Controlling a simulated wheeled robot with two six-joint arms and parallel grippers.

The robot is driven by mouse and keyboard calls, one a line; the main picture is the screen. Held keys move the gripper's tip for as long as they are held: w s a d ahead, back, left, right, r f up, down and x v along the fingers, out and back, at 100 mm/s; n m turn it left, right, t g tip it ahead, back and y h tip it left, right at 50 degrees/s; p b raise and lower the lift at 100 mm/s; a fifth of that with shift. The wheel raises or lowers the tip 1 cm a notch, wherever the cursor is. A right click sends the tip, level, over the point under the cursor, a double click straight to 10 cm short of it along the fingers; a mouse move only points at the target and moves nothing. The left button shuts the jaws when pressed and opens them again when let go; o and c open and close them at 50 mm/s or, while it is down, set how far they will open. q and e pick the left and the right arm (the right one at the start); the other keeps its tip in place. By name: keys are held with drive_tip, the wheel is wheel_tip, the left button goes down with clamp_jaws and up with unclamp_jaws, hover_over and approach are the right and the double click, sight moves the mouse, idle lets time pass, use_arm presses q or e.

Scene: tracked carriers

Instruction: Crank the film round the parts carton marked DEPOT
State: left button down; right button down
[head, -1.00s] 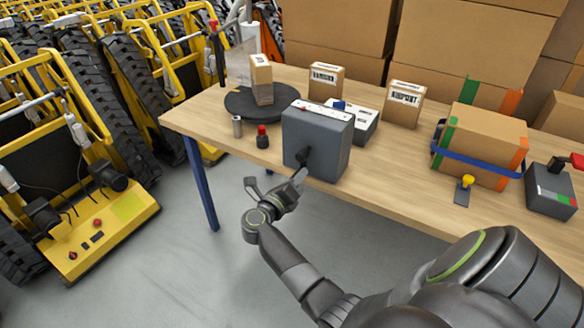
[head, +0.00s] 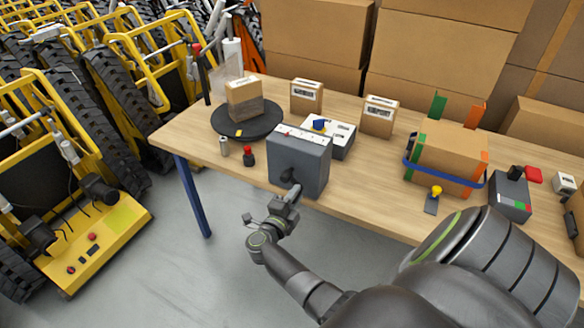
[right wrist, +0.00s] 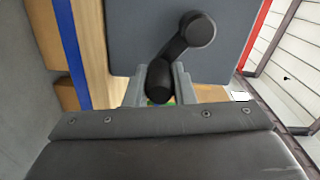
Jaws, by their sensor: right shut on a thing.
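A brown carton (head: 244,99) with a pale label on top stands on a black turntable (head: 226,122) at the table's far left. I cannot read its marking. A white film roll (head: 233,52) stands upright behind it, with clear film (head: 223,80) beside it. The grey crank box (head: 312,165) stands at the table's front edge. My right gripper (head: 293,192) is at the crank on its front. In the right wrist view, its fingers (right wrist: 160,90) are shut on the knob of the black crank handle (right wrist: 181,50). My left gripper is out of view.
Two labelled cartons (head: 306,97) (head: 377,116) stand behind the crank box, near a white device with a blue knob (head: 329,136). A strapped carton (head: 447,156) and a grey red-levered box (head: 509,195) stand at right. A metal cylinder (head: 224,147) and red-topped piece (head: 248,156) stand by the turntable.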

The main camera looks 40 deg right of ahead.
drive_tip(key=shift+s+d+r+n+p, duration=0.15)
drive_tip(key=shift+r+n+p, duration=0.2)
drive_tip(key=shift+n+p, duration=0.4)
drive_tip(key=shift+s+a+r+n+p, duration=0.15)
drive_tip(key=shift+r+n+p, duration=0.2)
drive_tip(key=shift+n+p, duration=0.35)
drive_tip(key=shift+d, duration=0.1)
drive_tip(key=c, duration=1.2)
unclamp_jaws()
